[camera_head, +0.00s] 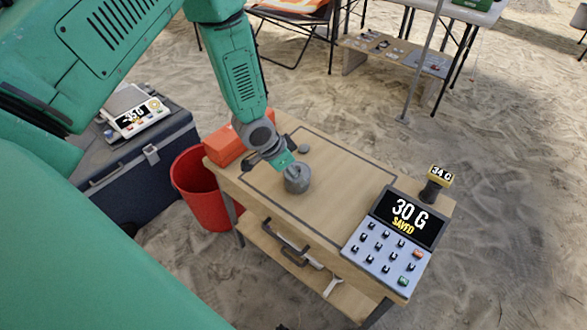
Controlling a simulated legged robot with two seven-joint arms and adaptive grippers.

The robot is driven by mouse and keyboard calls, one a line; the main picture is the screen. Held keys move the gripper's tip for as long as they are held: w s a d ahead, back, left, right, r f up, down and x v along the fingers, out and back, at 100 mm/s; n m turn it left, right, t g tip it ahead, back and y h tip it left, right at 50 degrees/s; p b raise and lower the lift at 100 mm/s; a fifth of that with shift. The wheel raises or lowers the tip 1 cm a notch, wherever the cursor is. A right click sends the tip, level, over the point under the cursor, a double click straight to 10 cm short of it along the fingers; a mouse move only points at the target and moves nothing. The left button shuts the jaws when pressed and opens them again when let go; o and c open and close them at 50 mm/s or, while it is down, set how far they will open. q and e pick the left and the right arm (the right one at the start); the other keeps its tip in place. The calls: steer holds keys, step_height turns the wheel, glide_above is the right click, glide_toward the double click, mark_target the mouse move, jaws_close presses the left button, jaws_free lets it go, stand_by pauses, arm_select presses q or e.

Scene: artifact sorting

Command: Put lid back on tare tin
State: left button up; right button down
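The grey round tin (298,184) stands on the wooden cart top, left of its middle. My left gripper (286,166) reaches down from above, with its fingertips at the tin's upper left rim. The fingers overlap the tin's top, so I cannot tell whether they are open, shut or holding a lid. A small flat grey disc (303,149) lies on the cart just behind the tin; I cannot tell whether it is the lid. My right gripper is out of view.
An orange box (225,147) sits at the cart's left end, above a red bucket (190,180). A scale (133,113) rests on a dark case (120,165).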

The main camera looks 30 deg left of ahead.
arm_select(q)
steer(key=o, duration=1.2)
steer(key=shift+c, duration=0.2)
steer(key=shift+r+p, duration=3.25)
steer(key=shift+r, duration=0.3)
steer(key=shift+f, duration=0.1)
jaws_close()
steer(key=shift+f, duration=0.15)
